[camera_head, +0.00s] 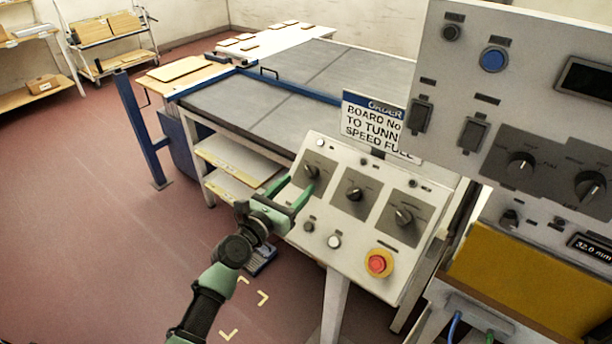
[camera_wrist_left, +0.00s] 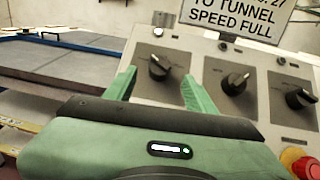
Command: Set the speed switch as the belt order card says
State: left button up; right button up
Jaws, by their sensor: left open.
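The order card (camera_head: 372,125) stands behind the sloped control panel (camera_head: 328,266); it reads "BOARD No", "TO TUNN", "SPEED FULL", partly cut off by the grey cabinet. In the left wrist view the card (camera_wrist_left: 236,20) reads "TO TUNNEL SPEED FULL". The panel has three black rotary knobs: a left knob (camera_head: 312,172), a middle knob (camera_head: 354,193) and a right knob (camera_head: 403,216). Their labels are too small to read. My green left gripper (camera_head: 291,193) is open, its fingers pointing at the left knob (camera_wrist_left: 158,68), apparently short of it. My right gripper is not seen.
A red emergency button (camera_head: 379,263) on a yellow base sits low on the panel. The grey cabinet (camera_head: 440,90) with more knobs rises at right. A grey-topped table (camera_head: 270,98) stands behind. The red floor (camera_head: 90,240) at left is open.

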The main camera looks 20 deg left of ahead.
aim_at(309, 174)
pick_arm(q)
jog(key=x, duration=0.5)
jog(key=shift+w, duration=0.1)
